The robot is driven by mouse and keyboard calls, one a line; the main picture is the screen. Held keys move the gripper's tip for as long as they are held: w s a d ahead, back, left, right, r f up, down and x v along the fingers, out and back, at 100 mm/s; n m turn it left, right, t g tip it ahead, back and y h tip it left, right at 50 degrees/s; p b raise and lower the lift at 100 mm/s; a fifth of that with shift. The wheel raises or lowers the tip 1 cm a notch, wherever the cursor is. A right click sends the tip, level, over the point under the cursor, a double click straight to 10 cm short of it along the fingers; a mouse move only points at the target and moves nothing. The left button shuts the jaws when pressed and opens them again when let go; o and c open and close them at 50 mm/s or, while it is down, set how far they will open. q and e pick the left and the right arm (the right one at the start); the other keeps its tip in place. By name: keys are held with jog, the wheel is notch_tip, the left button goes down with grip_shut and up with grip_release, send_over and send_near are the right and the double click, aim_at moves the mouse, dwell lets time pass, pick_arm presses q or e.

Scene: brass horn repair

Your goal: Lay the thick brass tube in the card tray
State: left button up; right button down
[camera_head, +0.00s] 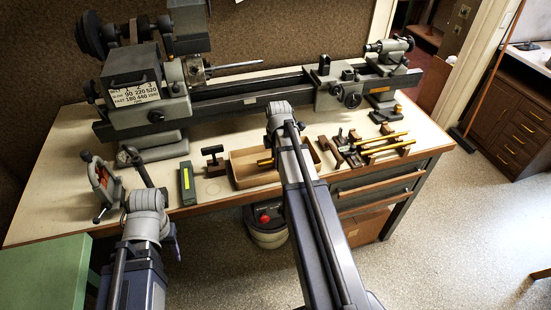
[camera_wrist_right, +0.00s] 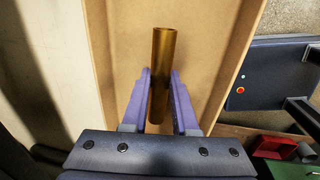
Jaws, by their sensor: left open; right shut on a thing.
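The thick brass tube (camera_wrist_right: 164,50) is between the purple fingers of my right gripper (camera_wrist_right: 160,74), which is shut on it. It lies over the floor of the card tray (camera_wrist_right: 104,62), roughly in line with its long side walls. I cannot tell whether it touches the floor. In the head view, a bit of the tube (camera_head: 265,162) shows inside the tray (camera_head: 240,184), beside my right arm, which hides the gripper. My left gripper (camera_head: 174,238) shows only as a purple bit beside its arm, at the bench's front edge; it is open, away from the tray.
A lathe (camera_head: 250,98) spans the back of the bench. A green box (camera_head: 187,184) and a dark clamp-like tool (camera_head: 214,160) sit left of the tray. Wooden blocks (camera_head: 352,158) and thinner brass rods (camera_head: 388,148) lie to its right. A small vise (camera_head: 102,184) stands at the left.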

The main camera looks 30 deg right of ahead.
jog(key=shift+f, duration=0.2)
dwell(0.3)
jog(key=c, duration=0.7)
grip_release()
jog(key=shift+o, duration=0.5)
jog(key=shift+c, duration=0.4)
jog(key=o, duration=0.5)
jog(key=shift+s+a, duration=0.1)
jog(key=shift+s, duration=0.05)
